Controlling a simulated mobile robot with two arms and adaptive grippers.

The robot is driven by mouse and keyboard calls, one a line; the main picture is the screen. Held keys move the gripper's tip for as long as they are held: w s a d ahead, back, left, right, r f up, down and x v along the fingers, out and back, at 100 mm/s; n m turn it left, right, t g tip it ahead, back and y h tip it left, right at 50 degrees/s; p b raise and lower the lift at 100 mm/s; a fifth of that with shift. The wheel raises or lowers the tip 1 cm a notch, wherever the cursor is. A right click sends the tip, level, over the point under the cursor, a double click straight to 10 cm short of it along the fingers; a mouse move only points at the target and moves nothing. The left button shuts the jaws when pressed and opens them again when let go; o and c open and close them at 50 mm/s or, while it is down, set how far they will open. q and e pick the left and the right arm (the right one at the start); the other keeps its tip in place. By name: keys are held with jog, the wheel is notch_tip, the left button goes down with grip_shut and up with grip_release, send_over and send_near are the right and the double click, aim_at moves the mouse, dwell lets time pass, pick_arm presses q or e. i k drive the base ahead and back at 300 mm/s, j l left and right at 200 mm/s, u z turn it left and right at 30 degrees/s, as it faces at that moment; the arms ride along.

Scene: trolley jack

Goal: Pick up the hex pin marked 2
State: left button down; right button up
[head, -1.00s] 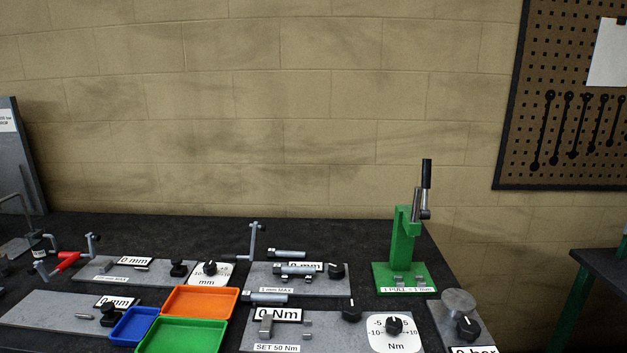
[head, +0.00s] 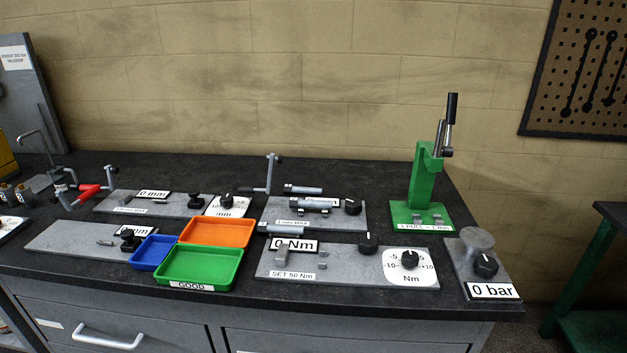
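Three grey metal pins with thicker ends show in the head view, near the middle of the bench. One pin (head: 303,190) lies at the back of the "1 mm MAX" plate. A second pin (head: 305,203) lies just in front of it, before a display. A third pin (head: 281,229) lies between that plate and the "SET 50 Nm" plate (head: 345,272). No number is readable on any pin, so I cannot tell which is marked 2. Neither of my grippers is in view.
Orange (head: 253,240), blue (head: 136,263) and green (head: 166,279) trays stand left of the pins. A green lever press (head: 425,180) stands at the back right. A gauge plate with a "0 bar" display (head: 492,291) is at the right edge. Grey drawers (head: 160,335) are below.

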aim_at(294, 202)
jog(key=i+l+z, duration=0.15)
jog(key=i+l, duration=0.5)
jog(key=i, duration=0.1)
